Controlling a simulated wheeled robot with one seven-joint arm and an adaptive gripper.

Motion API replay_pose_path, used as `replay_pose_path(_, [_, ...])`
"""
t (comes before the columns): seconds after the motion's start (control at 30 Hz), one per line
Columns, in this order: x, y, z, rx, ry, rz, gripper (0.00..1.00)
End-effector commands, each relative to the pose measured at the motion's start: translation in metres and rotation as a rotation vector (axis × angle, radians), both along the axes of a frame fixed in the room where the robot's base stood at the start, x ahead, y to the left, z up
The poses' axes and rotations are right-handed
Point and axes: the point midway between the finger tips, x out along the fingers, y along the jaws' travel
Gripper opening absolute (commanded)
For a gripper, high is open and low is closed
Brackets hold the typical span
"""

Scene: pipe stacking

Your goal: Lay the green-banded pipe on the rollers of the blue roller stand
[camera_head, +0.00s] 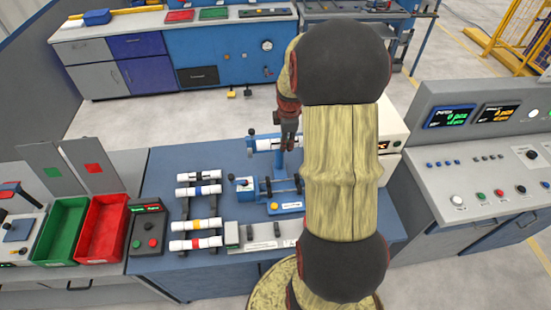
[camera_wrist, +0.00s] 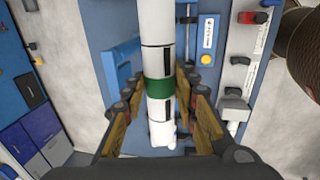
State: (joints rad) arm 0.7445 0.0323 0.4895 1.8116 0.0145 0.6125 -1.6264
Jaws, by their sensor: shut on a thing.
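The green-banded pipe (camera_wrist: 160,88) is white with black marks and a green band. My gripper (camera_wrist: 161,97) is shut around it at the band in the wrist view; the pipe's upper end runs out of that frame. In the head view, the pipe's white left part (camera_head: 264,145) shows beside my gripper (camera_head: 287,142), level, over the far side of the table. The blue roller stand (camera_head: 286,208) has dark rollers and a label plate; my arm hides its right part. The pipe lies farther back than the near part of the stand. I cannot tell whether it touches the stand.
A dark rack with several white banded pipes (camera_head: 196,224) stands left of the stand on the blue table (camera_head: 158,185). Green (camera_head: 64,232) and red (camera_head: 104,232) bins lie farther left. A control console (camera_head: 480,185) is at the right.

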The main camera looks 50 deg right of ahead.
Motion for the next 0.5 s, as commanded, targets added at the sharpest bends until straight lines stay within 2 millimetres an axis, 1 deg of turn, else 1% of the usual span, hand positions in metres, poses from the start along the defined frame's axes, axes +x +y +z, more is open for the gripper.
replay_pose_path(0.03, [-0.001,0.0,-0.012,0.002,0.002,0.0,0.02])
replay_pose_path(0.17, [-0.001,0.0,-0.033,0.001,0.002,0.0,0.02])
replay_pose_path(0.47, [0.0,0.0,-0.095,0.002,0.002,0.0,0.02])
replay_pose_path(0.5, [-0.001,0.001,-0.105,0.002,0.002,0.0,0.02])
